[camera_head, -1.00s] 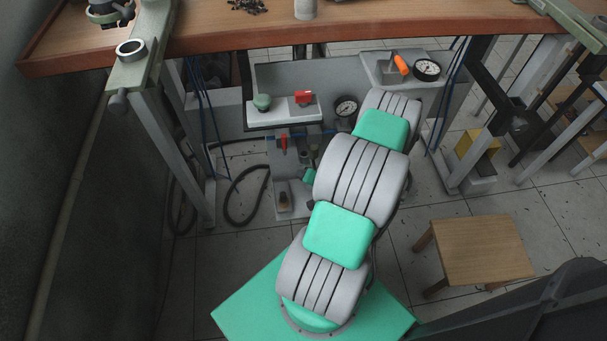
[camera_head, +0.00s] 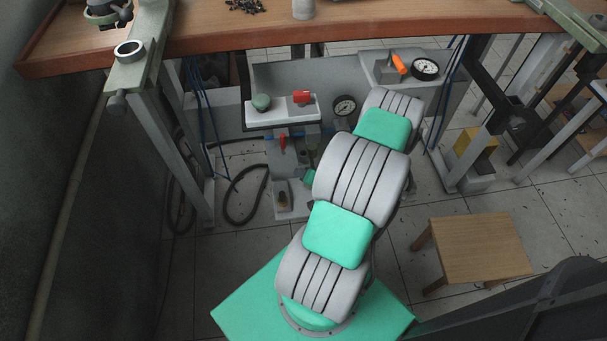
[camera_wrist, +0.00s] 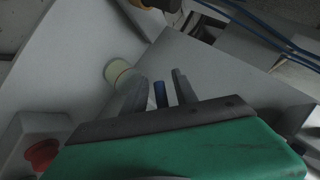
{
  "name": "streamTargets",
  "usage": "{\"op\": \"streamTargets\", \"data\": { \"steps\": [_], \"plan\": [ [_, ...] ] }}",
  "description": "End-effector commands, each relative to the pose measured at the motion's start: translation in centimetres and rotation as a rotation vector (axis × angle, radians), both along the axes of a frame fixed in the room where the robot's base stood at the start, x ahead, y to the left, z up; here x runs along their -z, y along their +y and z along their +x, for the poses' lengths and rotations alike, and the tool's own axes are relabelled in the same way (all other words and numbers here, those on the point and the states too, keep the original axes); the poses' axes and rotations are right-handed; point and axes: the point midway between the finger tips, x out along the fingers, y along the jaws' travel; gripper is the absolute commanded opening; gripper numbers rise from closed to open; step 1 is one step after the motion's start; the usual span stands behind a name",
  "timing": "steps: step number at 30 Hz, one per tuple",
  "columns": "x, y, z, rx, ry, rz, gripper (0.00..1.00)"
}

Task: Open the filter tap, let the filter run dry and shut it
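In the wrist view, my gripper (camera_wrist: 161,77) has its two fingers apart. A small blue piece (camera_wrist: 160,95), perhaps the tap handle, stands between them, with a gap visible beside it; contact is unclear. In the head view my arm hides my gripper. A red lever (camera_head: 283,142) shows on the pneumatic unit under the bench, with a dark fitting (camera_head: 283,199) below it. I cannot make out the filter's contents.
A red knob (camera_wrist: 42,153) is at lower left in the wrist view.

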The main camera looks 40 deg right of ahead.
Motion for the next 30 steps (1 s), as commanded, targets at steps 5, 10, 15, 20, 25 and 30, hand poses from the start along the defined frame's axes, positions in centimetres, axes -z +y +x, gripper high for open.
{"op": "streamTargets", "data": {
  "steps": [5, 10, 15, 20, 25, 30],
  "plan": [
    [-2.8, 0.2, -2.9, 0.008, -0.001, -0.001, 0.34],
    [-4.2, 0.5, -4.9, 0.005, -0.001, 0.0, 0.34],
    [-4.3, 0.6, -5.2, 0.001, -0.002, -0.001, 0.34],
    [-4.3, 0.6, -5.1, 0.002, -0.002, -0.002, 0.34],
    [-4.3, 0.6, -5.1, 0.002, -0.002, -0.002, 0.34],
    [-4.3, 0.6, -5.1, 0.002, -0.002, -0.002, 0.34]
  ]
}}
